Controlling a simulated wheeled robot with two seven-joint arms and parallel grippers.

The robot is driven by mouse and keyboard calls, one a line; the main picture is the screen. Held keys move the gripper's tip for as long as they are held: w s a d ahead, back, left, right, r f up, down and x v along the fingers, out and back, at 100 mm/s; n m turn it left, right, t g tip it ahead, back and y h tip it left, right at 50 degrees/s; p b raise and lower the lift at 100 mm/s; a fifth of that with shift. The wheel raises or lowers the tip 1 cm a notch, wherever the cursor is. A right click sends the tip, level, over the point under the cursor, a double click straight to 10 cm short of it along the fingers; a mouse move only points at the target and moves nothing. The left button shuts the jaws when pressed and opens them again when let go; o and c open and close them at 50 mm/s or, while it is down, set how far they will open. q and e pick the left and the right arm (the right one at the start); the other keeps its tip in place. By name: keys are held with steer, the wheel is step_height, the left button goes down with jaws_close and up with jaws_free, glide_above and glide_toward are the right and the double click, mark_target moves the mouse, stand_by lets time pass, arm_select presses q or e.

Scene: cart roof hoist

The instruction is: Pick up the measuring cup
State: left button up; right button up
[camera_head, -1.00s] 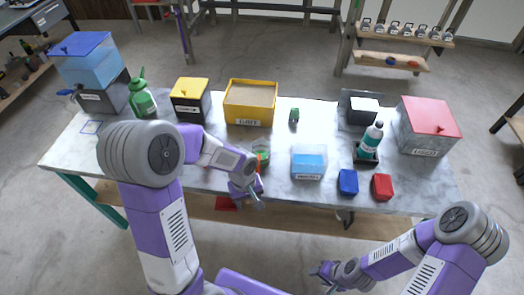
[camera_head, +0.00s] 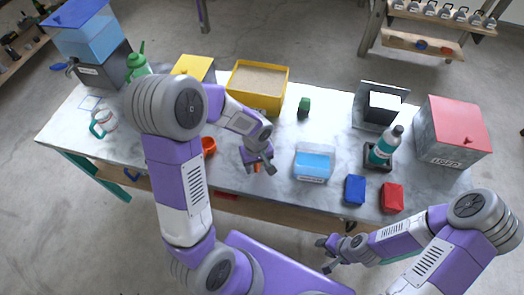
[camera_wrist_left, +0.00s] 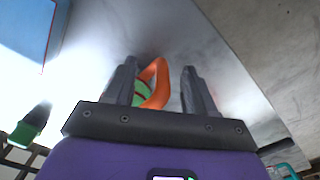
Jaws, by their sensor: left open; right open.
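My left gripper is open. My right gripper (camera_head: 326,252) is open and empty, in front of the table's front edge.
A clear bin with blue contents (camera_head: 314,164), a blue box (camera_head: 355,190) and a red box (camera_head: 392,197) stand right of my left gripper. A yellow bin (camera_head: 258,91) stands behind.

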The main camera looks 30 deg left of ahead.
arm_select(q)
step_height(320, 180, down, 3)
steer(key=shift+r, duration=0.2)
steer(key=shift+w, duration=0.1)
jaws_close()
